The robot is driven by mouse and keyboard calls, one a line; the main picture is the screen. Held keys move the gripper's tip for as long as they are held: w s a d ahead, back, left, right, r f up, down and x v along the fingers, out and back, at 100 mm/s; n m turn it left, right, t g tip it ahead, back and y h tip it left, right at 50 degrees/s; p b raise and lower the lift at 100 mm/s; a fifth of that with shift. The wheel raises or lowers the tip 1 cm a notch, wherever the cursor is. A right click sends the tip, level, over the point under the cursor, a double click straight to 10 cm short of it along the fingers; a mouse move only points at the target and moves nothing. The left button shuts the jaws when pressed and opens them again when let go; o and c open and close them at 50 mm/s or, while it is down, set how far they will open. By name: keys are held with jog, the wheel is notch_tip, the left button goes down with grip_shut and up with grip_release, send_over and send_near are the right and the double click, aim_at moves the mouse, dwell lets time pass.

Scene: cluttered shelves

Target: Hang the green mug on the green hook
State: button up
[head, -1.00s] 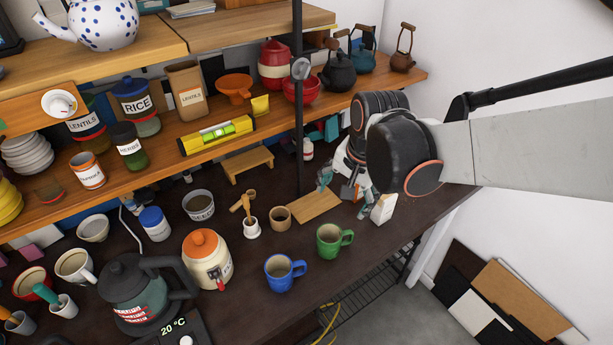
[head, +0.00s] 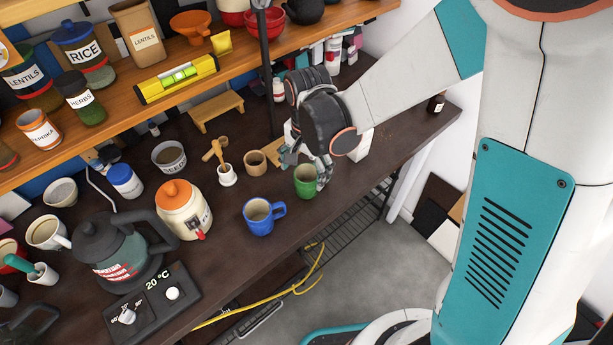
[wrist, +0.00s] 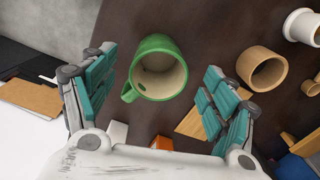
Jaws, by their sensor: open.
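The green mug (head: 306,184) stands upright on the dark worktop near its front edge. In the wrist view the green mug (wrist: 161,72) is seen from above, with its handle toward the lower left. My gripper (head: 306,163) is just behind and above the mug. In the wrist view my gripper (wrist: 155,100) is open, with its teal-padded fingers spread to the left and right and the mug between and beyond them. I cannot tell whether any finger touches the mug. No green hook can be made out in these views.
A blue mug (head: 260,215) stands to the left of the green mug. A small brown cup (head: 256,162) and a wooden board (wrist: 192,123) are close by. The shelf edge (head: 175,115) and a black post (head: 266,75) rise behind. A kettle (head: 125,250) is at the left.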

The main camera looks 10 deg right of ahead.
jog(key=f, duration=0.2)
jog(key=f+b, duration=0.2)
jog(key=f, duration=0.1)
jog(key=shift+w+d+f, duration=0.15)
jog(key=shift+w+f, duration=0.15)
jog(key=shift+w, duration=0.05)
jog(key=shift+r, duration=0.1)
jog(key=c, duration=1.3)
